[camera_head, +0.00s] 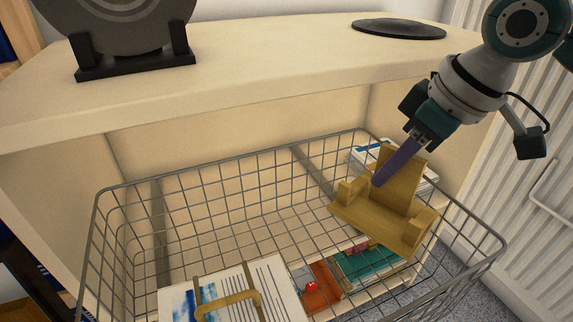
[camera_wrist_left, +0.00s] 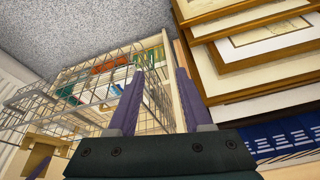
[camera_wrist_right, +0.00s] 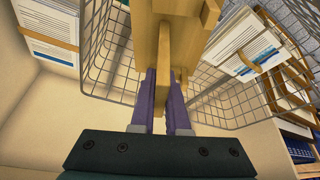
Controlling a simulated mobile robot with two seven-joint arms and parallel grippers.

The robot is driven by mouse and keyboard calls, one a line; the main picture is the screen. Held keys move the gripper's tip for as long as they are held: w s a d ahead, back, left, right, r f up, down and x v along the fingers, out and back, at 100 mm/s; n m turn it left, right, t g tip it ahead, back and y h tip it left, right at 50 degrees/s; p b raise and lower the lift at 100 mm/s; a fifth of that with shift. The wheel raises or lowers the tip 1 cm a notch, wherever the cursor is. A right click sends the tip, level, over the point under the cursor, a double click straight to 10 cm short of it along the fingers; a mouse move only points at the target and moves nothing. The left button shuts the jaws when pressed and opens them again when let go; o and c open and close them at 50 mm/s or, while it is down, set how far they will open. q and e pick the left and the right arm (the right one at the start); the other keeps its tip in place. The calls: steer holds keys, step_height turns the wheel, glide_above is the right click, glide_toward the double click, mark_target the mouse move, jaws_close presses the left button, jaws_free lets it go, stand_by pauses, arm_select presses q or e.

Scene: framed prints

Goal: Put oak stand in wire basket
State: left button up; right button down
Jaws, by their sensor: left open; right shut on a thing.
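The oak stand (camera_head: 392,205), a yellow-brown wooden piece with an upright back and two front prongs, is tilted over the right part of the wire basket (camera_head: 232,160). My right gripper (camera_head: 388,177) is shut on the stand's back panel, its purple finger lying along it. In the right wrist view the stand (camera_wrist_right: 178,40) sits between the fingers (camera_wrist_right: 165,92). Whether the stand touches the basket or the things in it, I cannot tell. My left gripper (camera_wrist_left: 160,74) is open and empty in the left wrist view, and out of the head view.
The basket holds a print bundle with a tan strap (camera_head: 228,303), and orange and green items (camera_head: 365,265). A cream cabinet top (camera_head: 270,62) behind bears a dark disc in a black stand (camera_head: 137,68) and a flat black disc (camera_head: 398,29). A white radiator (camera_head: 545,220) is at right.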

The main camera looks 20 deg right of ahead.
step_height(320, 180, down, 15)
steer(key=b, duration=0.7)
steer(key=shift+f, duration=0.1)
steer(key=c, duration=0.9)
jaws_free()
